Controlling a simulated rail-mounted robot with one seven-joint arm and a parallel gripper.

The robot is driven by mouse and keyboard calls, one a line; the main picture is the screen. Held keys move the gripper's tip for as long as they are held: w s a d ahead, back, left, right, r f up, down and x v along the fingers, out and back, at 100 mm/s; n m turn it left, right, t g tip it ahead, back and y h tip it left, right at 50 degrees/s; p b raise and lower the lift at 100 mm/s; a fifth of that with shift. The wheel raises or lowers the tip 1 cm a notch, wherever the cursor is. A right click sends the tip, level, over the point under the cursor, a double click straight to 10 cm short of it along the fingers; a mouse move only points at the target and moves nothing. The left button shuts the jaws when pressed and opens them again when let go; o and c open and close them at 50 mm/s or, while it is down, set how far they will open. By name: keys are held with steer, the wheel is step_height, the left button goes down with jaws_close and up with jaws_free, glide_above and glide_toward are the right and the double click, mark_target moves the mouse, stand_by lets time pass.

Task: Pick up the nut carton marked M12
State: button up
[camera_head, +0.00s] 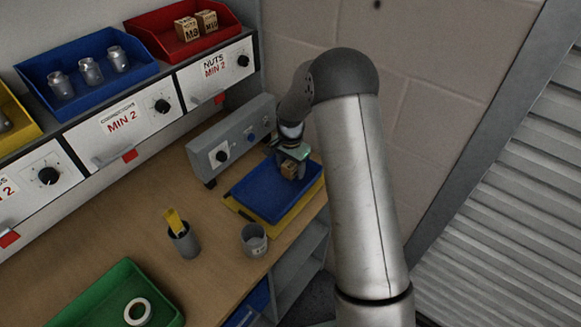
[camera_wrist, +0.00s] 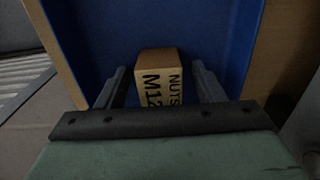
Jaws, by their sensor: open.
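The nut carton marked M12 (camera_wrist: 158,80) is a small brown box with black lettering. In the wrist view it stands between the two fingers of my gripper (camera_wrist: 158,88), with a narrow gap showing on each side. In the head view the carton (camera_head: 290,169) is in the blue tray (camera_head: 257,200), below my gripper (camera_head: 292,158), which partly hides it. The gripper is open around the carton. The lower part of the carton is hidden by the gripper body in the wrist view.
The tray rests on a yellow base at the bench's right end, beside a grey control box (camera_head: 231,139). A grey cup (camera_head: 254,240) and a dark holder (camera_head: 184,240) stand nearby. A red bin (camera_head: 160,43) above holds cartons M8 and M10. A green tray (camera_head: 90,300) is at front left.

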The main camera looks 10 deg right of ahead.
steer(key=c, duration=1.2)
